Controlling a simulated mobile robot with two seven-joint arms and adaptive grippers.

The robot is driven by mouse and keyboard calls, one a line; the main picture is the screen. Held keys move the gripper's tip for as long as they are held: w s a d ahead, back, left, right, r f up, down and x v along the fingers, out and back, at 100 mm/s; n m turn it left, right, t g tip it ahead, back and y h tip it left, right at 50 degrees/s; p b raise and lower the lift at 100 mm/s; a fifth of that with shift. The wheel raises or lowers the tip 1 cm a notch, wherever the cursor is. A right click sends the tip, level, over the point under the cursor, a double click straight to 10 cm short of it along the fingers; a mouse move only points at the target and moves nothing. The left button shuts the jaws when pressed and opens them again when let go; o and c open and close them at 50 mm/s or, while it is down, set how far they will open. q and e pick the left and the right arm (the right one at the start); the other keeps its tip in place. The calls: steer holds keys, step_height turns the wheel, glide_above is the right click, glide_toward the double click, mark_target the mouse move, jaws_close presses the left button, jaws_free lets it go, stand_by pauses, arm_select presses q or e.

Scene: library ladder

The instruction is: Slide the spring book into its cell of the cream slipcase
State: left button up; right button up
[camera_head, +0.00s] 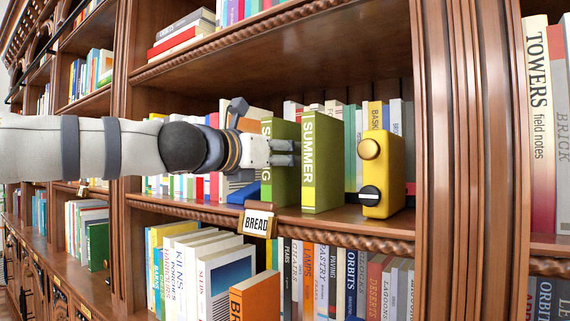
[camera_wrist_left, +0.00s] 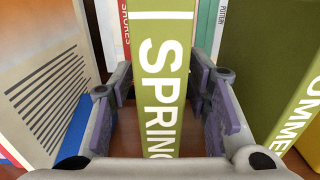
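The green spring book (camera_head: 286,129) stands upright on the middle shelf, partly hidden by my left gripper (camera_head: 284,152). In the left wrist view the spring book (camera_wrist_left: 162,70) stands between the two fingers of the left gripper (camera_wrist_left: 165,85), its white lettering facing the camera. The fingers are apart, one on each side of it, with narrow gaps showing beside its lower spine. The similar green summer book (camera_head: 322,165) stands just to its right and also shows in the left wrist view (camera_wrist_left: 285,75). I cannot make out the cream slipcase. My right gripper is out of view.
A yellow block with two knobs (camera_head: 382,178) stands right of the summer book. A book with a striped cover (camera_wrist_left: 45,80) is close on the left. A row of books stands behind. A BREAD label (camera_head: 257,221) hangs at the shelf edge. A wooden upright (camera_head: 450,160) bounds the right.

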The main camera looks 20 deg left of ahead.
arm_select(q)
jaws_close()
